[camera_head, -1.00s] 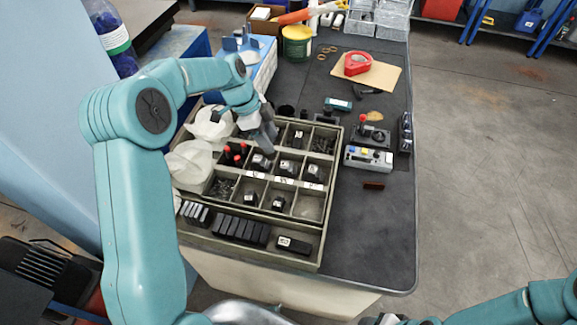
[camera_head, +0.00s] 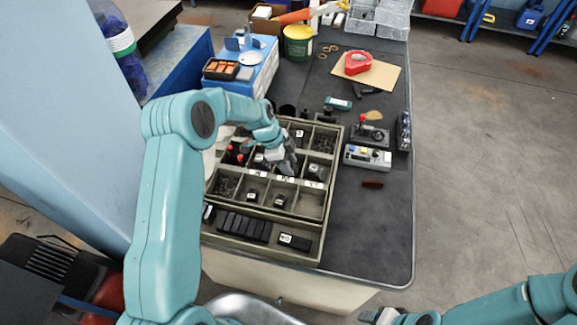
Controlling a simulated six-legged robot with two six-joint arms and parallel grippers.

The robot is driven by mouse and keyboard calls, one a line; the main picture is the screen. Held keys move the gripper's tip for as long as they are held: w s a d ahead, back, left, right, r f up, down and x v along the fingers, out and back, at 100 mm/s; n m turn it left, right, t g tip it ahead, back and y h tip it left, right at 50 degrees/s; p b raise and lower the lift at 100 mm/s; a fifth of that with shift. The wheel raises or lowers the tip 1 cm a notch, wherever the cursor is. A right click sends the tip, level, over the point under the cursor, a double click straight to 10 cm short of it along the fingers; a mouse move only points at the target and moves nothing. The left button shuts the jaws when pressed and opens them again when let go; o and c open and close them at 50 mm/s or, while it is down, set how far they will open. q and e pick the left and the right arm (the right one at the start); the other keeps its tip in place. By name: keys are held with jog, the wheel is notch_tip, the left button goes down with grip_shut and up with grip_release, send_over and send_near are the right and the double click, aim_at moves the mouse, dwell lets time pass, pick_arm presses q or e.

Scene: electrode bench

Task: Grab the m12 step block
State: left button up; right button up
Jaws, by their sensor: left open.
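A grey-green divided tray (camera_head: 328,222) on the bench holds several small black blocks with white labels. The labels are too small to read, so I cannot tell which is the m12 step block. One block (camera_head: 317,172) sits in a compartment right of my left gripper, and two more (camera_head: 253,196) (camera_head: 280,202) sit in the row nearer me. My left gripper (camera_head: 288,168) is open, pointing down over the tray's middle row, and it hides the compartment under it. Part of my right gripper (camera_head: 380,316) shows at the bottom edge, its jaws unclear.
The tray's front section holds a row of black bars (camera_head: 243,226) and a labelled black piece (camera_head: 294,242). Red-tipped items (camera_head: 236,153) stand left of the gripper. A grey device (camera_head: 367,157) is right of the tray. The bench's front right is clear.

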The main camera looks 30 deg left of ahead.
pick_arm(q)
grip_shut()
jog(key=shift+r, duration=0.1)
